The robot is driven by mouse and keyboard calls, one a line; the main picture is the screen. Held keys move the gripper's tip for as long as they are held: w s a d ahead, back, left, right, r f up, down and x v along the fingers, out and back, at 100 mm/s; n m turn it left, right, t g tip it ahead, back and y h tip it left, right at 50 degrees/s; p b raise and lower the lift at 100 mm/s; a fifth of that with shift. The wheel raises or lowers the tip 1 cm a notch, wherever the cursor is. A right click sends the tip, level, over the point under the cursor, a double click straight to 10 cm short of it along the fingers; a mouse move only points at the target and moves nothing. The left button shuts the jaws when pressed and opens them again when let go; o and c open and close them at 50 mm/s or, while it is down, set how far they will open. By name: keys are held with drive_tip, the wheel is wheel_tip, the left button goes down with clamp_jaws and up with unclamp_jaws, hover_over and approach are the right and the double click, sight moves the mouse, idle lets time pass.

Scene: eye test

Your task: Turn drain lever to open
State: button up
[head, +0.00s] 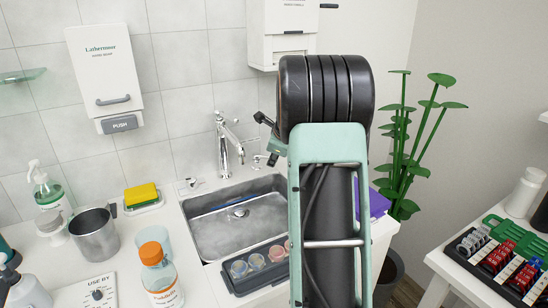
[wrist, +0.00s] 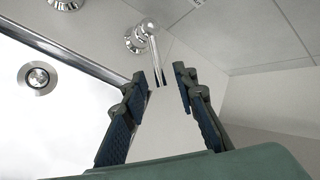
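The drain lever, a small chrome rod with a rounded end on a round base, shows in the wrist view (wrist: 149,38) just beyond my fingertips, near the top middle. A small chrome piece that looks like the same lever (head: 258,160) stands right of the faucet in the head view, partly close behind my gripper. My gripper (wrist: 158,78) has its two dark fingers spread apart with nothing between them. The lever lies ahead of the gap, apart from both fingers. In the head view my gripper (head: 265,138) is mostly hidden by my arm.
The sink basin (head: 215,232) with its round drain (wrist: 38,78) lies left of my gripper. The chrome faucet (head: 224,145) stands behind the basin. A dark tray (head: 235,284) with several small cups sits at the basin's front edge. A plant (head: 408,150) stands right.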

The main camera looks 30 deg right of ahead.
drive_tip(key=shift+c, duration=0.3)
clamp_jaws()
drive_tip(key=a+m+h+p, duration=0.1)
drive_tip(key=p, duration=0.3)
drive_tip(key=a+m+g+p, duration=0.1)
drive_tip(key=m+p, duration=0.1)
drive_tip(key=p, duration=0.2)
drive_tip(key=shift+s+h, duration=0.3)
drive_tip(key=shift+h, duration=0.1)
drive_tip(key=shift+f, duration=0.1)
drive_tip(key=shift+o, duration=0.3)
unclamp_jaws()
